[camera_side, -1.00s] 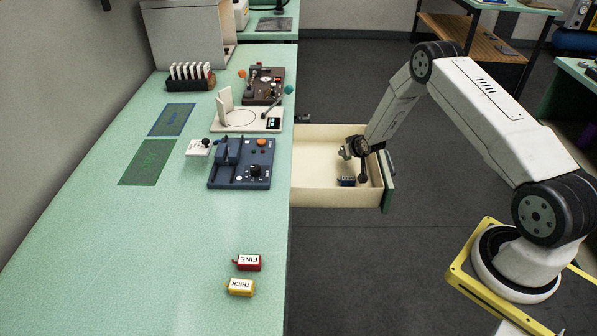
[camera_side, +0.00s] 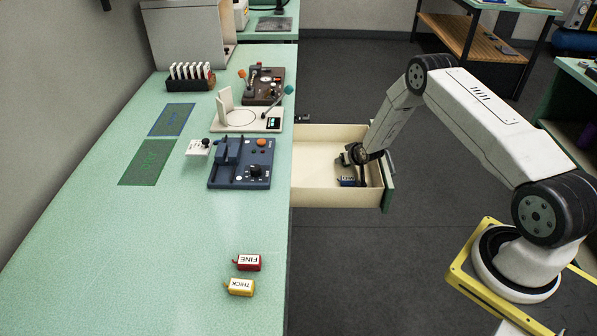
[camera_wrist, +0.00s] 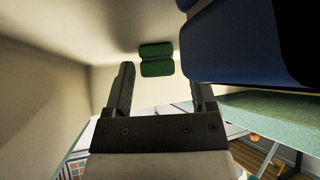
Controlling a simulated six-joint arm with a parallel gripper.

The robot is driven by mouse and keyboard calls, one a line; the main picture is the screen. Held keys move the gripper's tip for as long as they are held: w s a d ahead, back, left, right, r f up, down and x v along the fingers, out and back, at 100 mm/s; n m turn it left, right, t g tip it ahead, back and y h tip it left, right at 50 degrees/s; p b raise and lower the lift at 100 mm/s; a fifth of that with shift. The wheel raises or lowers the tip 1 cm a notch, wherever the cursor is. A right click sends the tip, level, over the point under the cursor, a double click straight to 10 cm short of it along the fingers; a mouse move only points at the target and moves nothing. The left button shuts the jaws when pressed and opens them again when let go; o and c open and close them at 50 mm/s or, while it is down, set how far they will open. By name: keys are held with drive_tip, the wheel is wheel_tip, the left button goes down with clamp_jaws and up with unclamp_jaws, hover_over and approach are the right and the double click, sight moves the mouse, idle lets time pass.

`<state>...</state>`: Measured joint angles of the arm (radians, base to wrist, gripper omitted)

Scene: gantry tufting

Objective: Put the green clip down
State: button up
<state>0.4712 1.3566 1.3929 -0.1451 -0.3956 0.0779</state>
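In the wrist view, a green clip (camera_wrist: 156,68) shows as two dark green bars against the pale inside of the drawer. It lies beyond my fingertips, in line with the gap between them, and appears apart from them. My gripper (camera_wrist: 158,78) is open, with nothing visible between its fingers. In the side view my gripper (camera_side: 354,158) is low inside the open drawer (camera_side: 320,186). I cannot make out the green clip in the side view. A blue block (camera_side: 347,182) with a white label sits in the drawer beside my gripper.
A large blue shape (camera_wrist: 235,45) fills the wrist view's upper right, close to the right finger. The drawer walls surround my gripper.

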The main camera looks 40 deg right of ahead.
drive_tip(key=shift+r, duration=0.25)
drive_tip(key=shift+s+a+r, duration=0.1)
drive_tip(key=shift+s+r, duration=0.05)
drive_tip(key=shift+v, duration=3.45)
drive_tip(key=s+a+r+n+g+y, duration=0.1)
drive_tip(key=s+a+r, duration=0.1)
drive_tip(key=a+r, duration=0.4)
drive_tip(key=s+a+r+n+g+y, duration=0.1)
drive_tip(key=s+a+r, duration=0.2)
drive_tip(key=a+r, duration=0.4)
drive_tip(key=s+a+r+g, duration=0.1)
drive_tip(key=s+a+r, duration=0.1)
drive_tip(key=s, duration=0.3)
drive_tip(key=s+a+r+n+g+y, duration=0.1)
drive_tip(key=s+a+r, duration=0.2)
drive_tip(key=s+a, duration=0.2)
drive_tip(key=s+a+r+n+g, duration=0.1)
drive_tip(key=s+a+r, duration=0.1)
drive_tip(key=s+a, duration=0.2)
drive_tip(key=shift+s+r+g+y, duration=0.3)
drive_tip(key=shift+s+r, duration=0.1)
drive_tip(key=shift+s, duration=0.5)
